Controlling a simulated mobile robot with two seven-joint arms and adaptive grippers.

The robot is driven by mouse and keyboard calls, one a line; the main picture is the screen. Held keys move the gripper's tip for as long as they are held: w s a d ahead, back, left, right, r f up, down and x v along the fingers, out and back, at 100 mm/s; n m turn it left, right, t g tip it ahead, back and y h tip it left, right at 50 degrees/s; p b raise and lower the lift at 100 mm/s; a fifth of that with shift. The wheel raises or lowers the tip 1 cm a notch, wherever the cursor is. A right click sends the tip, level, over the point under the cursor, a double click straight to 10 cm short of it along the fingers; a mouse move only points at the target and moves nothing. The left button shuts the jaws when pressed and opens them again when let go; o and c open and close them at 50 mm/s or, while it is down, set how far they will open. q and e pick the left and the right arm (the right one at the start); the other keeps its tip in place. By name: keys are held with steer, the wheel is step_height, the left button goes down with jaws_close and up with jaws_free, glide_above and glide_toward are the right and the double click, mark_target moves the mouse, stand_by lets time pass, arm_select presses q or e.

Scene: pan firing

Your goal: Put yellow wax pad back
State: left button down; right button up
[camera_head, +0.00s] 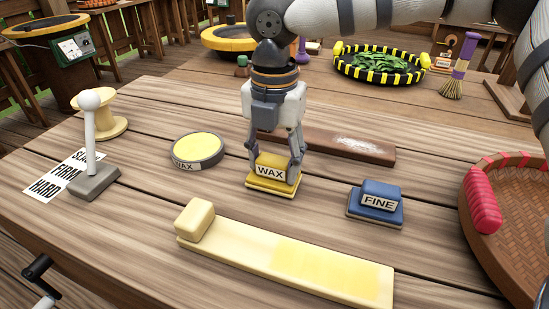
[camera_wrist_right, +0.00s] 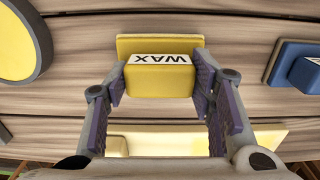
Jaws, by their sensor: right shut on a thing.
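The yellow wax pad (camera_head: 272,174), a block with a WAX label on a wider yellow base, is near the middle of the table. My right gripper (camera_head: 275,162) points down and is shut on the wax pad, one finger on each side of its upper block. The wax pad (camera_wrist_right: 160,78) also sits between the two fingers in the right wrist view. It looks upright and at or just above the tabletop; I cannot tell if its base touches. My left gripper is not in view.
A round WAX tin (camera_head: 198,150) stands left of the pad, and a blue FINE pad (camera_head: 376,202) right of it. A long pale yellow board (camera_head: 330,272) with a block (camera_head: 194,220) lies in front. A brown board (camera_head: 375,152) lies behind, a woven tray (camera_head: 510,215) at right.

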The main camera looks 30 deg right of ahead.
mark_target(280, 157)
steer(key=shift+f, duration=0.1)
steer(key=o, duration=1)
steer(key=shift+f, duration=0.15)
steer(key=shift+o, duration=0.2)
steer(key=shift+f, duration=0.15)
steer(key=shift+f+b, duration=0.4)
steer(key=shift+b, duration=0.35)
arm_select(q)
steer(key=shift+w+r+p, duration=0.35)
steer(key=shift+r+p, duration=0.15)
steer(key=shift+p, duration=0.65)
arm_select(e)
step_height(280, 157, up, 13)
steer(key=d, duration=0.1)
